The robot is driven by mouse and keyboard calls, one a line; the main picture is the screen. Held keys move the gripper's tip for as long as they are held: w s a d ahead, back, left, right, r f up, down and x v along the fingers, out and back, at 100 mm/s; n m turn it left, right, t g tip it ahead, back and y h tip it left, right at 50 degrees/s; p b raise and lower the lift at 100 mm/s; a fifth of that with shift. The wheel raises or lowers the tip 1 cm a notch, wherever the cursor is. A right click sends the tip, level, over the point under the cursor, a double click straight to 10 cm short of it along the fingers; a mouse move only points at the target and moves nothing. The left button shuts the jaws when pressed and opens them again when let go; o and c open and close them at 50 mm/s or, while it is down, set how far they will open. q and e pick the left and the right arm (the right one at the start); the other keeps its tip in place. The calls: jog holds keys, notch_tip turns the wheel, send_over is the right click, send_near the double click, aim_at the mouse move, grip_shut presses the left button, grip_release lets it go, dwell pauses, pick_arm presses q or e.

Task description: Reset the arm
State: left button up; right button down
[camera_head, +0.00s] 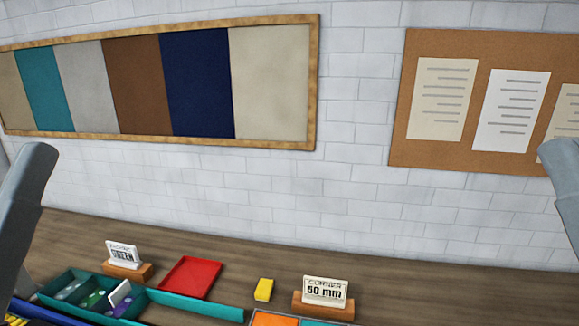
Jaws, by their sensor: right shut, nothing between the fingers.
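A grey link of my left arm (25,190) stands at the left edge. My left gripper's fingers do not show. Both visible arm parts are raised above the worktop (180,243) and appear clear of the objects on it.
A teal tray (185,304) with small items, a red tray (190,277), a yellow block (264,289) and two sign cards, "GREEN" (124,254) and "50 mm" (324,291), stand along the worktop. Swatch board (312,80) and corkboard (400,110) hang behind. The worktop's right is clear.

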notch_tip(320, 180, up, 21)
jog(key=p, duration=1.9)
notch_tip(320, 180, down, 37)
jog(key=b, duration=3.7)
jog(key=shift+r+b, duration=0.15)
jog(key=shift+b, duration=0.15)
